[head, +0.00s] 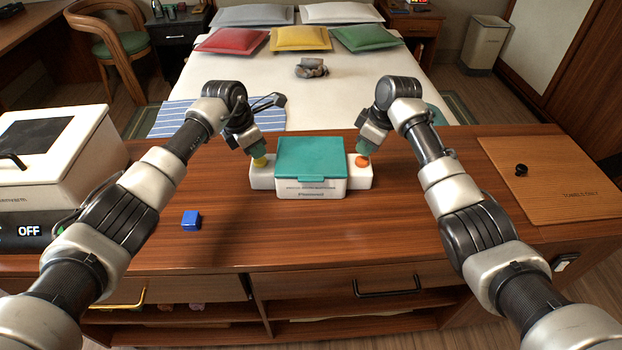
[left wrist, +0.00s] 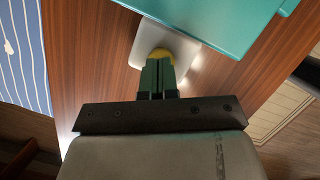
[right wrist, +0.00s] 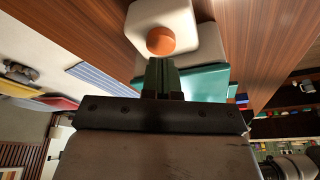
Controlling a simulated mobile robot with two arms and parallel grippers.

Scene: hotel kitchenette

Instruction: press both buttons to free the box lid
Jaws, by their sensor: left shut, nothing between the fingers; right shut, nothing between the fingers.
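The white box (head: 310,188) with a teal lid (head: 310,157) stands on the wooden counter, its lid down. A yellow button (head: 261,161) is on the white block at its left, and an orange button (head: 362,161) is on the block at its right. My left gripper (head: 257,151) is shut and empty, its fingertips at the yellow button; in the left wrist view the tips overlap the yellow button (left wrist: 161,53), and contact looks likely but pressing depth is unclear. My right gripper (head: 364,150) is shut and empty, just above the orange button, which shows uncovered in the right wrist view (right wrist: 160,40).
A blue cube (head: 191,220) lies on the counter left of the box. A white appliance (head: 62,160) with an OFF display stands at far left. A wooden board (head: 560,185) with a small black knob lies at right. The counter's front is clear.

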